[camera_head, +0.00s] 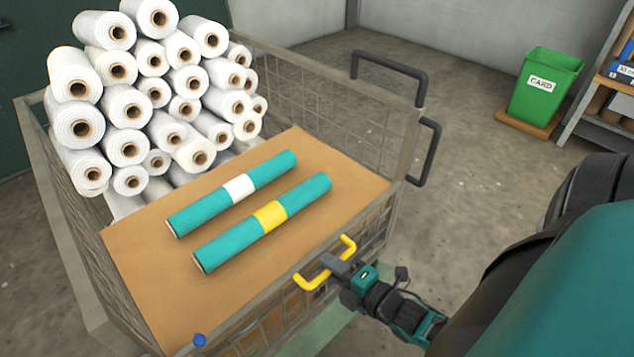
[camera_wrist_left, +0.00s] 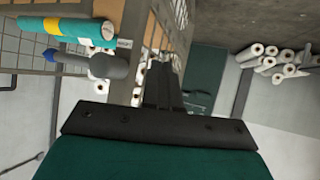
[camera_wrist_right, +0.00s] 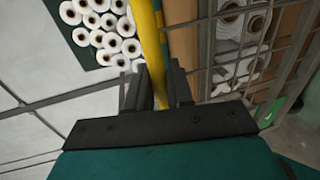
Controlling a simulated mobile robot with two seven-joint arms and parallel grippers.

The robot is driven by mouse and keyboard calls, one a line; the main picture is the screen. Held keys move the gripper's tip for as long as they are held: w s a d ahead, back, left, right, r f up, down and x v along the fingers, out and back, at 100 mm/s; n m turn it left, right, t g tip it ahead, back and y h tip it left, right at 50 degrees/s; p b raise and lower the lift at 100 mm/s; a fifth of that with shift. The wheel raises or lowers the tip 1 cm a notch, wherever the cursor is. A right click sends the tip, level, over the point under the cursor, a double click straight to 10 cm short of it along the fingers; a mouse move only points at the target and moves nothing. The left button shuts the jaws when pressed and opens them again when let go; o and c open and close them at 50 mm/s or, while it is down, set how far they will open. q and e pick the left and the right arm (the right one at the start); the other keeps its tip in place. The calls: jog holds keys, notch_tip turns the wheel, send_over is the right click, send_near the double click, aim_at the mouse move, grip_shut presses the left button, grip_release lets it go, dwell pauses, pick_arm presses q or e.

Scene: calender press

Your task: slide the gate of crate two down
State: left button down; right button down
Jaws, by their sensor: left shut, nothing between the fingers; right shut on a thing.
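A wire-mesh crate (camera_head: 404,150) stands in front of me; which number it bears I cannot read. Its near side is a mesh gate (camera_head: 278,322) with a yellow handle (camera_head: 313,284), also seen in the right wrist view (camera_wrist_right: 146,38). My right gripper (camera_head: 338,264) is shut on this handle; its fingers show around it in the right wrist view (camera_wrist_right: 157,88). A blue knob (camera_head: 199,340) sits by the gate's left end, also in the left wrist view (camera_wrist_left: 58,54). My left gripper (camera_wrist_left: 165,85) is shut and empty near the crate's mesh; the head view does not show it.
Inside the crate, white rolls (camera_head: 126,108) are piled at the back. Two teal rolls, one white-banded (camera_head: 208,205) and one yellow-banded (camera_head: 295,205), lie on a brown board (camera_head: 130,250).

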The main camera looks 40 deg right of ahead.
aim_at(319, 265)
notch_tip(319, 265, down, 3)
jog(key=shift+r, duration=0.15)
jog(key=shift+f, duration=0.2)
jog(key=c, duration=1.2)
grip_release()
jog(key=shift+o, duration=0.2)
